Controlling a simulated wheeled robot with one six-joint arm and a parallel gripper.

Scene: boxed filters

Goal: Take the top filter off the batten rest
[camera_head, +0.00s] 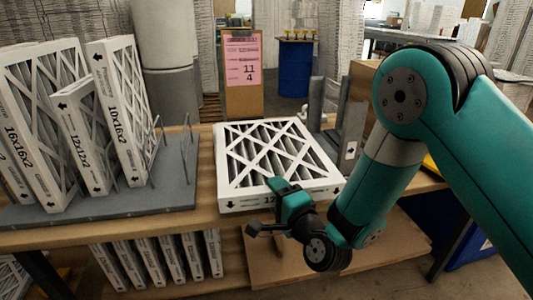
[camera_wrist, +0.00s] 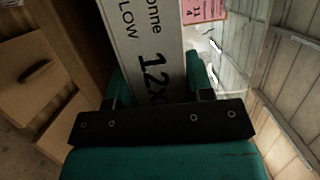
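A white-framed pleated filter (camera_head: 272,152) lies flat on the wooden bench in the head view, with only this one clearly seen there. The batten rest under it is hidden. My gripper (camera_head: 284,188) is at the filter's front edge, with one finger over its top face. In the wrist view the filter's printed edge (camera_wrist: 146,50), reading "12x", runs between the two teal fingers of my gripper (camera_wrist: 158,82). The fingers lie close along both sides of that edge. Whether they press on it cannot be told.
Several upright filters (camera_head: 119,115) stand on a grey rack (camera_head: 178,172) at the left. A pink sign (camera_head: 243,60) stands behind the filter. A grey upright bracket (camera_head: 349,135) is close on its right. More filters (camera_head: 160,262) stand under the bench.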

